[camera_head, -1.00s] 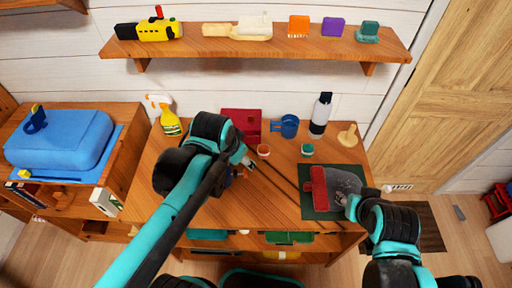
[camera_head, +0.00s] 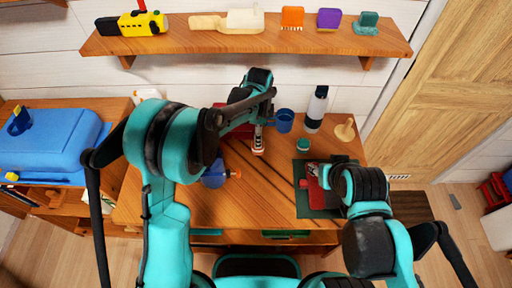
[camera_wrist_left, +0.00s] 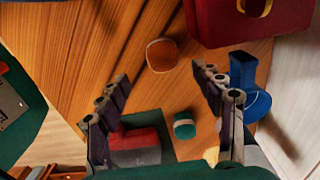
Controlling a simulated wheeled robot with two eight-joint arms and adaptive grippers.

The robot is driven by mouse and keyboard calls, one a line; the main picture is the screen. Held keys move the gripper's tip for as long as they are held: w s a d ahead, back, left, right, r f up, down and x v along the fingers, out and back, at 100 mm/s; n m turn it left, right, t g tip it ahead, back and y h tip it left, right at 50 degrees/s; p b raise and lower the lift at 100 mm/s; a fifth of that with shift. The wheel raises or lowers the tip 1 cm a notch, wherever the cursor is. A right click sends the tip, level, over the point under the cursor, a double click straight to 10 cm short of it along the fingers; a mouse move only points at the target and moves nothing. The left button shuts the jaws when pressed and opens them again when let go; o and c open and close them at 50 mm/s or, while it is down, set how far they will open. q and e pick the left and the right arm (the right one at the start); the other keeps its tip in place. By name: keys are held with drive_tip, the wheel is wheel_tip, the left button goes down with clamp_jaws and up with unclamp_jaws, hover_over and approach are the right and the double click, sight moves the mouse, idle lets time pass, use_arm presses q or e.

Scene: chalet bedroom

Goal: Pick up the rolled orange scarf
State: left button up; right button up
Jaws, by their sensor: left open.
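The rolled orange scarf (camera_wrist_left: 162,55) shows in the left wrist view as a short orange-brown roll with a pale edge, lying on the wooden desk. My left gripper (camera_wrist_left: 160,75) is open and empty. Its fingers are spread wide, and the scarf lies between and just beyond the fingertips, apart from both.
A green roll (camera_wrist_left: 185,128) lies near the scarf. A red box (camera_wrist_left: 228,18) and blue mug (camera_wrist_left: 256,103) stand close by. A bottle (camera_head: 317,108) and wooden stand (camera_head: 345,130) are behind. The red item (camera_head: 317,196) lies on the green mat (camera_head: 304,208). A shelf (camera_head: 240,42) is above.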

use_arm(q)
wheel_tip(320, 180, down, 4)
drive_tip(key=shift+w+f+b, duration=0.1)
drive_tip(key=shift+f+b, duration=0.1)
drive_tip(key=shift+b, duration=0.3)
drive_tip(key=f+b, duration=0.1)
drive_tip(key=f, duration=0.1)
drive_tip(key=f+b, duration=0.1)
drive_tip(key=f, duration=0.2)
drive_tip(key=shift+w+a, duration=0.1)
drive_tip(key=shift+w, duration=0.1)
drive_tip(key=shift+c, duration=1.3)
drive_tip(key=c, duration=1)
